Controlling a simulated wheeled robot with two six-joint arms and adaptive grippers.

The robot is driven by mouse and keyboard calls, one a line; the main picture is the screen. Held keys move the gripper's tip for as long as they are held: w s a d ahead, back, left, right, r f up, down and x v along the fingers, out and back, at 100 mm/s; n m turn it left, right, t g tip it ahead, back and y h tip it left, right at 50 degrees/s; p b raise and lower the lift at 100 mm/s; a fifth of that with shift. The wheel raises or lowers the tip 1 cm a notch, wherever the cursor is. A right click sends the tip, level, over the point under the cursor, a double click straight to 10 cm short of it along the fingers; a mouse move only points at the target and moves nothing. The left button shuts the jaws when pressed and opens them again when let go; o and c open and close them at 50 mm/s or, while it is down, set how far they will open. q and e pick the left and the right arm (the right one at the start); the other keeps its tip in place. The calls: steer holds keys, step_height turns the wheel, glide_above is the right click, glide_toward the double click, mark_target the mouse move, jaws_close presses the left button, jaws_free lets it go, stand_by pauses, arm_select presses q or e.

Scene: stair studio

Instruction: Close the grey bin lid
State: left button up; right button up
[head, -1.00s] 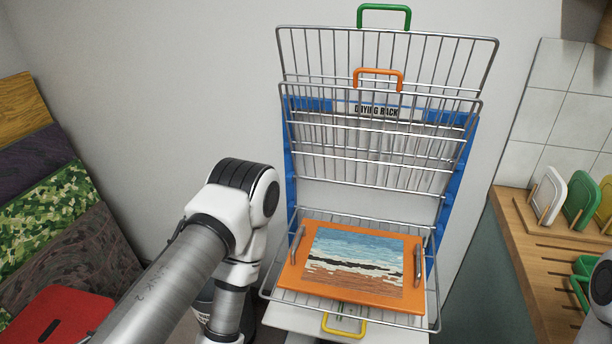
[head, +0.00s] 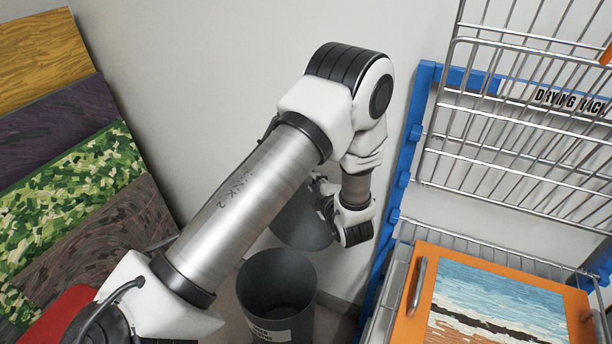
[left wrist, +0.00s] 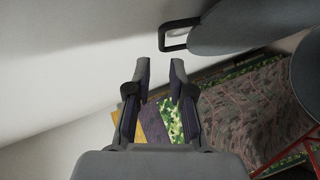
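The grey bin (head: 277,295) stands on the floor in the head view, its round mouth open and a pale label on its front. Its grey lid (head: 300,222) is raised and tilted up behind the mouth, partly covered by my left wrist. In the left wrist view the lid (left wrist: 250,28) fills the upper right, with a dark loop handle (left wrist: 178,36) at its edge. My left gripper (left wrist: 159,64) is open and empty, its fingertips just short of the handle in the picture; I see no contact. In the head view the fingers are mostly hidden. My right gripper is out of view.
The drying rack (head: 421,150) stands right of the bin, close to my left wrist, with an orange-framed picture (head: 405,325) on its lower shelf. Patterned boards (head: 70,190) lean at the left. A pale wall is behind the bin.

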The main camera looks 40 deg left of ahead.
arm_select(q)
steer(key=x, duration=0.9)
steer(key=shift+s+f, duration=0.1)
steer(key=shift+s, duration=0.15)
jaws_close()
